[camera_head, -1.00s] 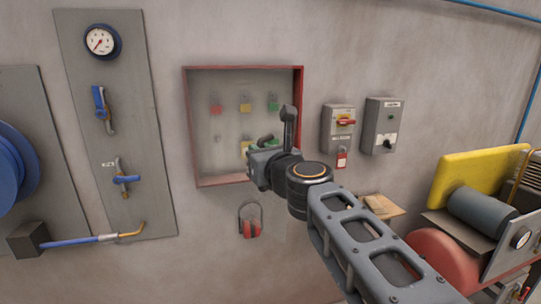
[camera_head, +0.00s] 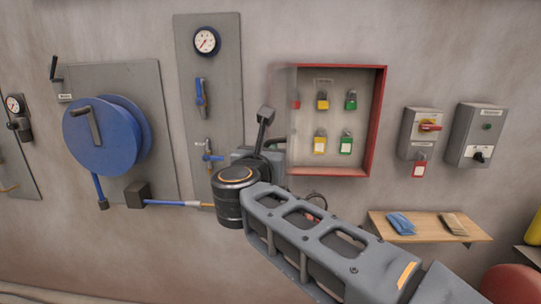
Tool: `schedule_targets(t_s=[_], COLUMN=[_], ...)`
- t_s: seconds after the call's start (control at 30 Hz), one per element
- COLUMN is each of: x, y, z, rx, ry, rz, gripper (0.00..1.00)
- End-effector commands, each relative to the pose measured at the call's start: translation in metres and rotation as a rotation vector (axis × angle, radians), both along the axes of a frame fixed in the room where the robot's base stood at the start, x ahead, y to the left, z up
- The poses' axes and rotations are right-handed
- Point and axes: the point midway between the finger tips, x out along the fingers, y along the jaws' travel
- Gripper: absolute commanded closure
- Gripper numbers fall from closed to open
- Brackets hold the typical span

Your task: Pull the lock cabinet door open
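The lock cabinet (camera_head: 378,120) is a shallow box with a red frame on the wall, right of the picture's middle. Its right part shows clearly, with yellow and green padlocks hanging inside. The see-through door (camera_head: 284,92) stands swung out at the cabinet's left side, seen at a steep angle as a narrow hazy strip over a red padlock. My gripper (camera_head: 266,132) is at the lower part of this strip.
A gauge panel (camera_head: 228,85) and a blue hose reel (camera_head: 100,140) are on the wall to the left. Two grey switch boxes are to the right, the nearer one (camera_head: 413,140) with a red padlock. A wooden shelf (camera_head: 430,232) juts out below them.

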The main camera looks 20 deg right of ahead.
Motion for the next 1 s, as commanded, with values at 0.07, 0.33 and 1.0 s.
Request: schedule_targets(t_s=[0.07, 0.33, 1.0], x=[0.0001, 0.0001, 0.0001], y=[0.0006, 0.002, 0.0028], z=[0.0034, 0.0038, 0.0015], rx=[-0.002, -0.003, -0.001], ry=[-0.007, -0.008, -0.003], rz=[-0.013, -0.024, -0.021], gripper=[1.0, 1.0, 0.61])
